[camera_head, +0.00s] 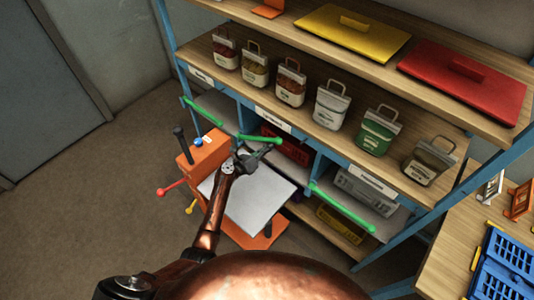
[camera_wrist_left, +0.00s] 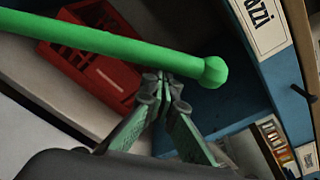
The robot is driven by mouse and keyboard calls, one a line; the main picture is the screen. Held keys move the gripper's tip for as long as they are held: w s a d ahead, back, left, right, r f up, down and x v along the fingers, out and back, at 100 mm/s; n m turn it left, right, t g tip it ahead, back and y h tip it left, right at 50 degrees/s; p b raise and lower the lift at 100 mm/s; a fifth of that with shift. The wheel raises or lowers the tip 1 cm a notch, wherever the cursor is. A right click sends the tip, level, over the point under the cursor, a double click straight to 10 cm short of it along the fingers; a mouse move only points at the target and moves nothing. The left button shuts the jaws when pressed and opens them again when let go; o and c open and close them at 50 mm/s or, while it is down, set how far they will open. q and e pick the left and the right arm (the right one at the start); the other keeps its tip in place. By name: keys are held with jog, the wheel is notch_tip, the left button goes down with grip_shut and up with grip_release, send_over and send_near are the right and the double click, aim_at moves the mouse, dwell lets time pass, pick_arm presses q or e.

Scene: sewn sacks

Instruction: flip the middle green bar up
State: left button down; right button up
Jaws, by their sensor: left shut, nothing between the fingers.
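The middle green bar (camera_head: 260,139) sits in front of the shelf's middle compartment, between a left green bar (camera_head: 203,115) and a right green bar (camera_head: 342,208). In the left wrist view the green bar (camera_wrist_left: 110,43) runs from the left edge to a round knob at its right end. My left gripper (camera_head: 254,154) is shut and empty close to the middle bar. In the left wrist view its fingertips (camera_wrist_left: 163,82) are at the bar's lower edge near the knob. I cannot tell whether they touch it. My right gripper is not in view.
A red crate (camera_head: 284,149) stands in the middle compartment. Several sacks, including a green sack (camera_head: 375,136), stand on the shelf above. An orange stand with a white plate (camera_head: 259,205) is below my left arm. A blue crate (camera_head: 506,270) is at the lower right.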

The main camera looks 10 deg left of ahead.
pick_arm(q)
jog(key=shift+w+a+r+n+p, duration=0.35)
jog(key=shift+w+a+r+p, duration=0.75)
jog(key=shift+a+r, duration=0.9)
jog(key=shift+w+a+r+n+p, duration=0.3)
jog(key=shift+w+a+r+p, duration=0.75)
jog(key=shift+a+r, duration=0.95)
jog(key=shift+w+a+r+n+p, duration=0.35)
jog(key=shift+w+a+r+p, duration=0.45)
jog(key=shift+w+a+r, duration=0.85)
jog(key=shift+s+a+r, duration=0.15)
jog(key=shift+s+a, duration=0.2)
jog(key=shift+a, duration=0.2)
